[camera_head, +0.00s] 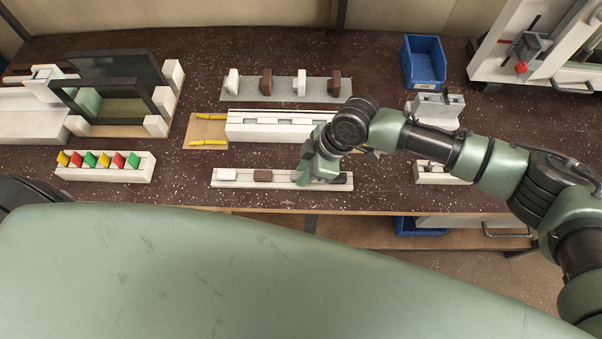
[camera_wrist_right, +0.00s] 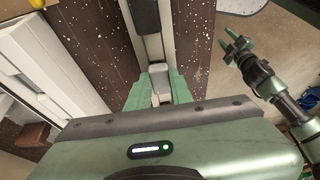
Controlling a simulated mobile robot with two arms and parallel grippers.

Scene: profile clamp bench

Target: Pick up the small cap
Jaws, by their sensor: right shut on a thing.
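A long pale rack (camera_head: 285,185) lies near the bench's front edge with caps in it. A white cap (camera_head: 227,174), a brown cap (camera_head: 263,175) and a dark cap (camera_head: 339,178) show in it. My right gripper (camera_head: 312,178) is down at the rack between the brown and dark caps. In the right wrist view its green fingers (camera_wrist_right: 160,88) are shut on a small pale cap (camera_wrist_right: 160,71), which the gripper hides in the head view. My left gripper (camera_wrist_right: 235,48) shows in the right wrist view, its two fingertips apart and empty.
A white profile fixture (camera_head: 275,130) lies just behind the rack. A block with coloured clips (camera_head: 105,168) and a dark frame (camera_head: 110,90) stand on the left. A blue bin (camera_head: 424,62) is at the back right. Bare bench shows between rack and clip block.

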